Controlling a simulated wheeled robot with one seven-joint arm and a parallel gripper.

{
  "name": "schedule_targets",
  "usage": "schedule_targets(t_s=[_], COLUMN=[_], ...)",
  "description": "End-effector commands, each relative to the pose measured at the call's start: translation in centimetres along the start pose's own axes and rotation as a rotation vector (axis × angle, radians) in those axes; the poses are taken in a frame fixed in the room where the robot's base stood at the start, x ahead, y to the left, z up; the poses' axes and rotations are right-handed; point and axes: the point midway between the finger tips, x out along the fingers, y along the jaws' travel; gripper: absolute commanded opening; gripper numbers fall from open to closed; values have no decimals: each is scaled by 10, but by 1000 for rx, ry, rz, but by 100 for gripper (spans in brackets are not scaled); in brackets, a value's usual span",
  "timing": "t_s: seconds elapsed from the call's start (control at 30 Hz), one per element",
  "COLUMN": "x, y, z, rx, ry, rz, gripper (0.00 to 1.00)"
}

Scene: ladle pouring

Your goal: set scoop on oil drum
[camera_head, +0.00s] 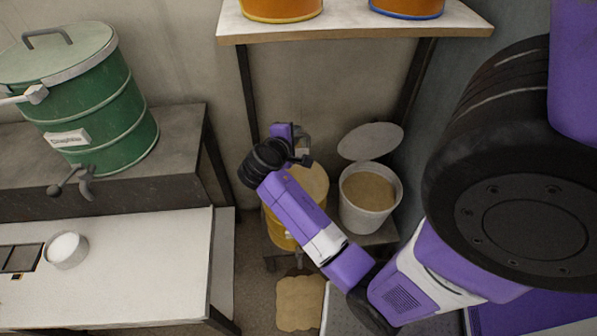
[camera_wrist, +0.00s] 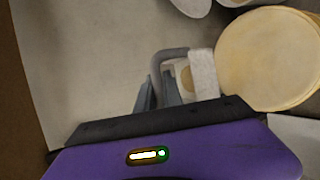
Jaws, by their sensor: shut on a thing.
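My gripper (camera_head: 299,150) is shut on the looped grey handle of the scoop (camera_wrist: 203,73), whose pale block-like head sticks out to the right of the fingers in the wrist view. In the head view, the scoop is small and partly hidden by my gripper. A yellow drum (camera_head: 313,180) with a flat, pale yellow top stands below, partly hidden by my arm. Its round top (camera_wrist: 270,60) is right of the scoop in the wrist view, and the scoop overlaps its left edge there. I cannot tell whether they touch.
An open white bucket (camera_head: 355,215) of tan material stands right of the yellow drum, its lid (camera_head: 370,141) raised behind. A shelf (camera_head: 350,28) with containers hangs above. A green drum (camera_head: 100,105) stands left. A white table (camera_head: 150,270) holds a small bowl (camera_head: 67,262).

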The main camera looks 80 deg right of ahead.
Motion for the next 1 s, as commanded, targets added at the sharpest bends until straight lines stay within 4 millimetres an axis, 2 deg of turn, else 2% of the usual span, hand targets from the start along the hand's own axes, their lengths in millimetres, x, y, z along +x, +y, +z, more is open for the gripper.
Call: schedule_targets(t_s=[0.17,0.6,1.0], x=[13,58,77], y=[-27,-120,-158], z=[-5,-24,-32], rx=[-6,-4,-3], ry=[-1,0,0], rz=[-1,-1,0], gripper=[0,0,0])
